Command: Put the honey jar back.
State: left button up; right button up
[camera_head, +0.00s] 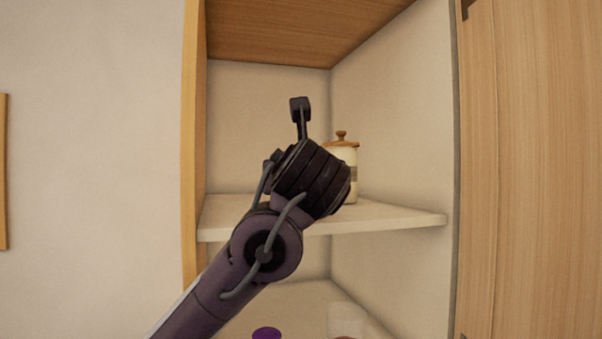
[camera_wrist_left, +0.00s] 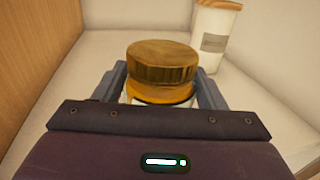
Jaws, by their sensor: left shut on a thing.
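The honey jar (camera_wrist_left: 162,62) shows in the left wrist view as a ribbed golden-brown lid over an amber band, with a pale part below. My left gripper (camera_wrist_left: 160,88) is shut on it, one finger on each side. In the head view my left gripper (camera_head: 322,180) is in front of the upper shelf (camera_head: 400,217) of the open cabinet and hides the jar. I cannot tell whether the jar's base touches the shelf. My right gripper is in neither view.
A cream canister (camera_head: 352,182) with a wooden knobbed lid stands on the upper shelf behind my gripper; it also shows in the wrist view (camera_wrist_left: 213,38). The shelf's right part is clear. A purple-topped thing (camera_head: 266,333) is lower down. A wooden door (camera_head: 530,170) is at right.

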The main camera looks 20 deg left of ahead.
pick_arm(q)
jog(key=shift+s+d+r, duration=0.1)
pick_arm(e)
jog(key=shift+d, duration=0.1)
pick_arm(q)
jog(key=o, duration=1)
jog(key=shift+d, duration=0.1)
jog(key=shift+c, duration=0.2)
jog(key=o, duration=0.4)
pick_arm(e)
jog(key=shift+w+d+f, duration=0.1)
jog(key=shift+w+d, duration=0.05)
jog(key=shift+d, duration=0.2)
pick_arm(q)
jog(key=b+v, duration=0.5)
jog(key=v, duration=0.7)
jog(key=shift+b, duration=0.4)
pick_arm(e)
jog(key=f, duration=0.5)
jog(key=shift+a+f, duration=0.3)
